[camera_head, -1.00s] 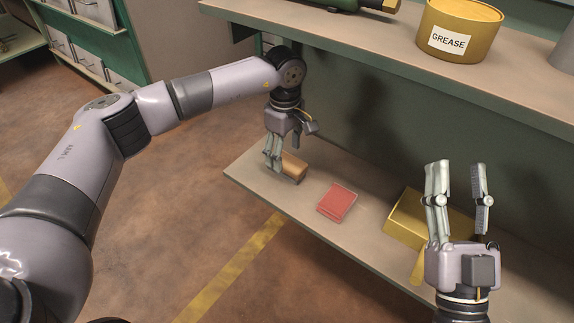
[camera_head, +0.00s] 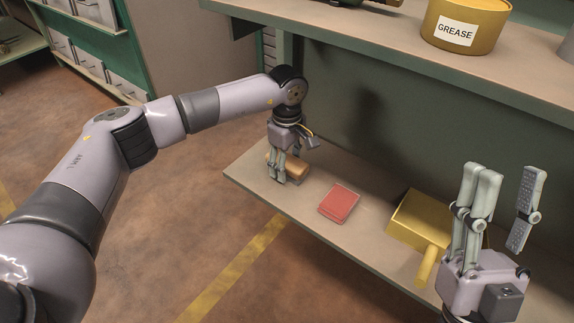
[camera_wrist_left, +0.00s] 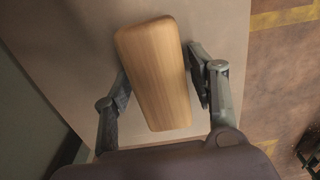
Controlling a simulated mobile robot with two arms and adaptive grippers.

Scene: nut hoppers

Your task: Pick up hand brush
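The hand brush, seen as a light wooden block (camera_head: 296,164), lies near the left end of the lower shelf, partly hidden by my left gripper (camera_head: 284,176). In the left wrist view the wooden top of the brush (camera_wrist_left: 158,75) lies lengthwise between the two fingers of my left gripper (camera_wrist_left: 162,80). One finger is on each side, close to the wood; a narrow gap shows beside the right finger, and I cannot tell whether the left one touches. My right gripper (camera_head: 506,185) is open and empty at the right, pointing up.
A red flat box (camera_head: 339,203) lies on the lower shelf (camera_head: 258,187) right of the brush. A yellow dustpan-like object (camera_head: 420,220) with a handle lies further right. The upper shelf (camera_head: 375,37) overhangs and carries a yellow grease tin (camera_head: 466,25).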

